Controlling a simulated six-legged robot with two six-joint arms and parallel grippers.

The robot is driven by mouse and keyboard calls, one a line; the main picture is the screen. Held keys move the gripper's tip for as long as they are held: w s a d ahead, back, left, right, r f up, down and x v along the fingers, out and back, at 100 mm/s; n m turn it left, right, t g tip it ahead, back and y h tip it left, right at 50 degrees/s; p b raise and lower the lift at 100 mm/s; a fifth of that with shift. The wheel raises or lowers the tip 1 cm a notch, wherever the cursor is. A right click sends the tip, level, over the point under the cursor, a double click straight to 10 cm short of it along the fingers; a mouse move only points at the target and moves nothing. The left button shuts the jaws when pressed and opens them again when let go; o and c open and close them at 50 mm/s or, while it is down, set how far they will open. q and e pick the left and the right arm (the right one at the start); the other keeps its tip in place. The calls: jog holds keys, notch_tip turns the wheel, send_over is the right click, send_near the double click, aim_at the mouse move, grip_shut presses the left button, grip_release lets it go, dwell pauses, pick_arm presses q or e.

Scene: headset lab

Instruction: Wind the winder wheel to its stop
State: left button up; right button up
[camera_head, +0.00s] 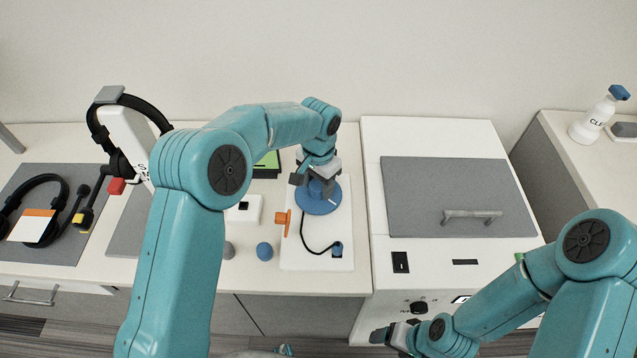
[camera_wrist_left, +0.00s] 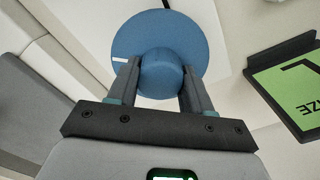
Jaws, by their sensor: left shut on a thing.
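The blue winder wheel (camera_head: 318,203) lies on a white board (camera_head: 289,258) near the middle of the bench. In the left wrist view the wheel (camera_wrist_left: 185,30) is a blue disc with a round knob (camera_wrist_left: 160,73) at its centre and a white mark at its left edge. My left gripper (camera_head: 312,180) is above the wheel, its fingers (camera_wrist_left: 158,84) shut on the knob from both sides. My right gripper (camera_head: 390,336) is low at the front of the white cabinet, away from the wheel; its fingers are too small to read.
A black cable (camera_head: 306,246) runs over the board from the wheel to a blue plug (camera_head: 337,249). An orange piece (camera_head: 284,219) is at the board's left edge. The grey-lidded white cabinet (camera_head: 375,150) stands right; a headset stand (camera_head: 130,135) is left.

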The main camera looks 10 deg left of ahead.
pick_arm(q)
jog(key=m, duration=0.5)
jog(key=shift+w+r, duration=0.1)
jog(key=shift+r, duration=0.1)
jog(key=m, duration=0.5)
jog(key=shift+p, duration=0.3)
jog(key=shift+m, duration=0.3)
jog(key=o, duration=1)
jog(key=shift+o, duration=0.2)
jog(key=shift+f, duration=0.1)
